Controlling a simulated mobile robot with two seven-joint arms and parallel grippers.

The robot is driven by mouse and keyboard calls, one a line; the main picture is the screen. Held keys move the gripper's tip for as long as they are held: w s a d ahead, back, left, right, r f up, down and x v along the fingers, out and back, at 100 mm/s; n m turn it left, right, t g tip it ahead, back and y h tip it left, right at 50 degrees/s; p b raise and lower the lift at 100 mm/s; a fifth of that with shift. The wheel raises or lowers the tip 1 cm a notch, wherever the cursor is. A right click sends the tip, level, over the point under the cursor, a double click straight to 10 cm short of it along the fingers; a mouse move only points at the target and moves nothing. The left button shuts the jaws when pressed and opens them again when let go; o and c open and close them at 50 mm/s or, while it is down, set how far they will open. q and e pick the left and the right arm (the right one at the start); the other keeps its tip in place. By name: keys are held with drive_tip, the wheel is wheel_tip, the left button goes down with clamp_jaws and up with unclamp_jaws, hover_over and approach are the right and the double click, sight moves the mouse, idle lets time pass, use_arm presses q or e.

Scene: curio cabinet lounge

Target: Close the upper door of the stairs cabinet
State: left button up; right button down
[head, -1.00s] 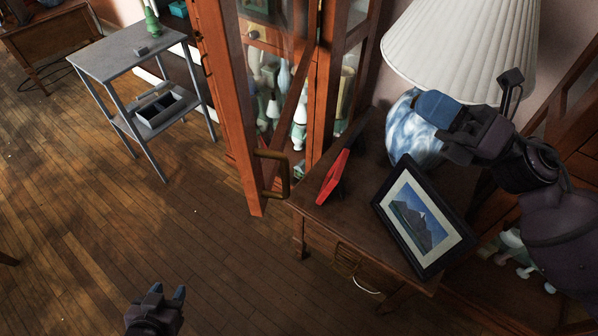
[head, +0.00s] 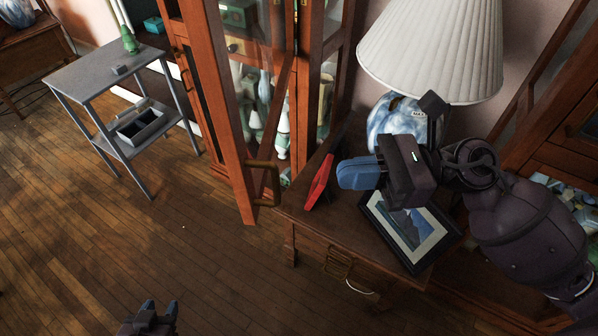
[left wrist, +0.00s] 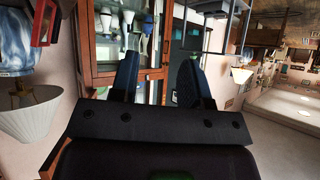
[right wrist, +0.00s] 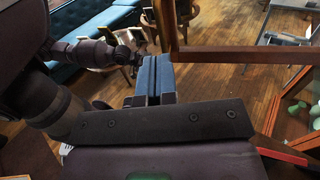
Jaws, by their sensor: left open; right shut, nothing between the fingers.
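The tall wood-and-glass cabinet (head: 310,110) stands at the back centre with its door (head: 232,165) swung open towards me. The door's brass handle (head: 274,187) is near its lower free edge. My right gripper (head: 345,173) is shut and empty, its blue fingertips pointing left over the side table, apart from the door and handle. In the right wrist view the shut fingers (right wrist: 155,78) are below the wooden door frame (right wrist: 240,55). My left gripper (head: 158,306) is open and low over the floor; its spread fingers show in the left wrist view (left wrist: 160,78).
The side table (head: 318,222) holds a red frame (head: 319,182), a picture frame (head: 378,215) partly hidden by my right arm, and a lamp (head: 430,50) with a blue-white base. A grey stand (head: 85,75) is at the left. The floor before the door is clear.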

drive_tip(key=a+p, duration=0.1)
drive_tip(key=a, duration=0.6)
drive_tip(key=shift+a, duration=0.2)
drive_tip(key=shift+a, duration=0.1)
